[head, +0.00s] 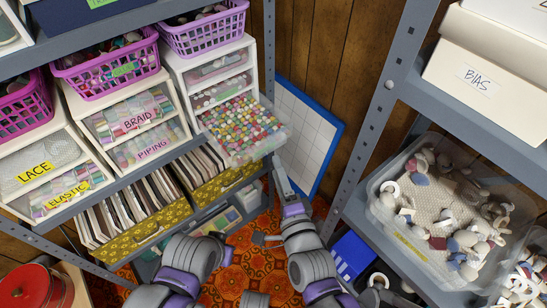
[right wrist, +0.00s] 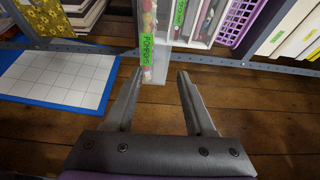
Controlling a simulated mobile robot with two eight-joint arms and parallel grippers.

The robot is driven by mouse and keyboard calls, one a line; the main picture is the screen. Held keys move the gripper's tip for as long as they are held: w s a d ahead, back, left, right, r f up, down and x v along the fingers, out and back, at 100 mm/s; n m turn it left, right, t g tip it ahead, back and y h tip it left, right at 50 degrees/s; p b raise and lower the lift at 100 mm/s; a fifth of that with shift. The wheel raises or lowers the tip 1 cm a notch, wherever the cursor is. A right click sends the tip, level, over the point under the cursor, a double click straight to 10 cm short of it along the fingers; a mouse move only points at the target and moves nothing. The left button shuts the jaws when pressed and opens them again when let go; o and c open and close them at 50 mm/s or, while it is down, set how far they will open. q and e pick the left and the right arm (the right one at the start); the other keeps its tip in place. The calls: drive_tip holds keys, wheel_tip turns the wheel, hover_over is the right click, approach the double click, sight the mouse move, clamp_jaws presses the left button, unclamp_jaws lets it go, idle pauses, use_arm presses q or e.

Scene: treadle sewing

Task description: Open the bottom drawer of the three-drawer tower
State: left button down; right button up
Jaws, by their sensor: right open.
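The three-drawer tower (head: 171,62) is white with clear drawers and stands on the shelf in the head view. Its bottom drawer (head: 277,142) is pulled well out, and many coloured pompoms show inside. The two drawers above it are in. The bottom drawer's clear front, with a green POMPOMS label (right wrist: 147,49), shows upright in the right wrist view. My right gripper (head: 270,207) is open and empty, below and in front of the drawer. In the wrist view the drawer front is ahead of the spread fingers (right wrist: 160,74); I cannot tell whether they touch it. My left gripper is not in view.
A blue-edged white grid board (head: 305,135) leans at the wall behind the drawer. A metal shelf with a clear bin (head: 385,205) stands to the right. Purple baskets (head: 110,70) and BRAID and PIPING drawers are left. Patterned floor (head: 235,270) is below.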

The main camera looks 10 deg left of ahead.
drive_tip(key=v, duration=0.6)
drive_tip(key=shift+p, duration=0.3)
